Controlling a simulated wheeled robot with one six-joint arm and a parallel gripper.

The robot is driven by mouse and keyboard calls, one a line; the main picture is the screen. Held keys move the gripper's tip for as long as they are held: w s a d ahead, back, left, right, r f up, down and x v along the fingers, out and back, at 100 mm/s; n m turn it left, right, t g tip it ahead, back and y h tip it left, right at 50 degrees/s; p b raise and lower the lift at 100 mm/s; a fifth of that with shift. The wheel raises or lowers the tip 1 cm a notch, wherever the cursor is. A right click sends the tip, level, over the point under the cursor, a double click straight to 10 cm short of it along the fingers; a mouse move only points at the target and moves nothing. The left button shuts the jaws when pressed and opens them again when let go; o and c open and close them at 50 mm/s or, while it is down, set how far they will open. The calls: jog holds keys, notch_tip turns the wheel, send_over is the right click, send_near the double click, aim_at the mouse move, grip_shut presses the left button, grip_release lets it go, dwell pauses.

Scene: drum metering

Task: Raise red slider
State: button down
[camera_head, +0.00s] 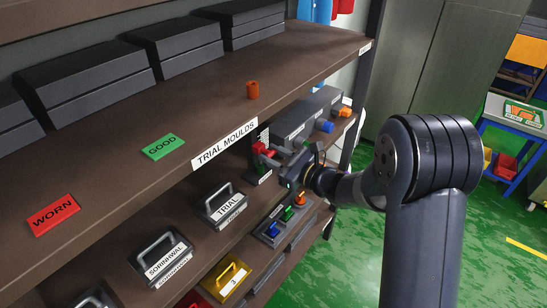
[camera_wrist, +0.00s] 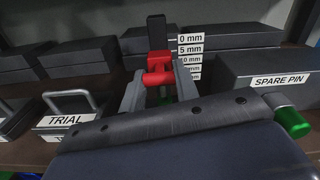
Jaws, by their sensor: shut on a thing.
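The red slider (camera_wrist: 158,62) sits on a dark upright post (camera_wrist: 157,32) in the wrist view. A column of white mm labels (camera_wrist: 190,50) stands just right of it, with their left parts partly hidden. The slider's top is near the second label from the top, marked with a 5. My gripper (camera_wrist: 158,79) has its grey fingers on both sides of the slider's red front knob and is shut on it. In the head view the red slider (camera_head: 262,149) shows at the shelf's right part, with my gripper (camera_head: 284,160) reaching it from the right.
A grey block labelled SPARE PIN (camera_wrist: 270,68) stands close right of the scale. A TRIAL mould with a handle (camera_head: 224,206) stands to the left. The upper shelf board (camera_head: 190,110) overhangs the slider. Coloured knobs (camera_head: 286,214) sit on a block below.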

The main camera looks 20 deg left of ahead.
jog(key=shift+r, duration=1.4)
jog(key=c, duration=1.1)
grip_release()
jog(key=b+v, duration=0.2)
jog(key=v, duration=0.8)
jog(key=shift+s+d+f, duration=0.1)
jog(key=shift+s+d, duration=0.1)
jog(key=shift+d, duration=0.15)
